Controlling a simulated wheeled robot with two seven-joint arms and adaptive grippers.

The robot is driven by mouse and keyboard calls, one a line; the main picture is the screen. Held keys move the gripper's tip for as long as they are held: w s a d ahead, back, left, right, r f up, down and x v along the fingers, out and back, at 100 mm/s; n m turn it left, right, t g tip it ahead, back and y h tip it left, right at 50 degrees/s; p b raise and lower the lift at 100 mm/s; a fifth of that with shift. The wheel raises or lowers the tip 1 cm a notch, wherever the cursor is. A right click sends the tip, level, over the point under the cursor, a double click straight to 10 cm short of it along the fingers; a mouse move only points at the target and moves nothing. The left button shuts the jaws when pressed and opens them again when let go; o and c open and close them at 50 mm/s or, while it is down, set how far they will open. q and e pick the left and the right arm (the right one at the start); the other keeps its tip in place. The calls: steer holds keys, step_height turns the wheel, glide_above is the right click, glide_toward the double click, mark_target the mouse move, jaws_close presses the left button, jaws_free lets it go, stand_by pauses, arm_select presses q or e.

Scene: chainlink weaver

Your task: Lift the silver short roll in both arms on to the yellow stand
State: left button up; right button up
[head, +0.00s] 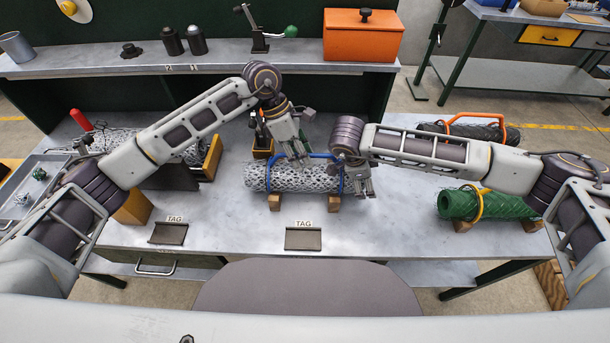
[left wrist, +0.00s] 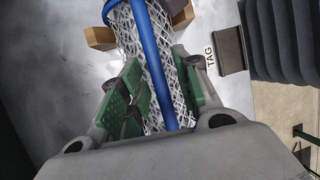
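The silver short roll (head: 290,179) is a mesh cylinder with a blue handle (head: 318,156), lying across two wooden blocks at the middle of the bench. My left gripper (head: 294,152) is above and behind its middle, pointing down. In the left wrist view its green fingers (left wrist: 160,95) are apart on either side of the blue handle (left wrist: 150,45), with the mesh (left wrist: 128,28) below. My right gripper (head: 360,186) points down beside the roll's right end; its finger gap is unclear. A yellow upright plate (head: 213,158), probably part of the yellow stand, is left of the roll, partly behind my left arm.
A longer silver roll (head: 120,142) lies at the left behind my left arm. A green roll (head: 470,204) and a dark roll with an orange handle (head: 480,128) lie at the right. Two TAG plates (head: 303,239) are in front. A shelf with an orange box (head: 361,38) is behind.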

arm_select(q)
jaws_close()
arm_select(e)
steer(key=c, duration=1.6)
arm_select(q)
steer(key=shift+r, duration=0.1)
arm_select(e)
steer(key=shift+o, duration=0.2)
